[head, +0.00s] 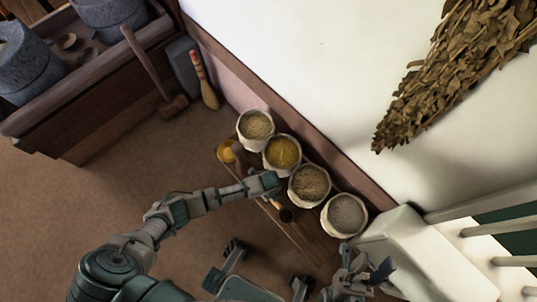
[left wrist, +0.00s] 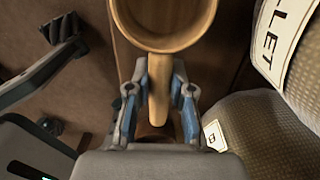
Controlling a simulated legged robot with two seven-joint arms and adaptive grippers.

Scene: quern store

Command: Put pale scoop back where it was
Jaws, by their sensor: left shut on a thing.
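The pale wooden scoop shows in the left wrist view, its round bowl (left wrist: 165,40) at the top and its handle pointing down. My left gripper (left wrist: 160,100) is shut on the handle, a blue-padded finger on each side. In the head view my left gripper (head: 268,184) is over the low bench (head: 305,246), beside the sacks; its fingers are hidden there. A yellow-brown round thing (head: 228,151) is at the bench's far end; I cannot tell whether it is the held scoop. My right gripper (head: 364,268) is empty at the lower right, fingers apart.
Several open grain sacks stand along the wall, among them a golden one (head: 283,152) and a grey one (head: 346,214). A dark round thing (head: 286,215) is on the bench. The floor at left is clear.

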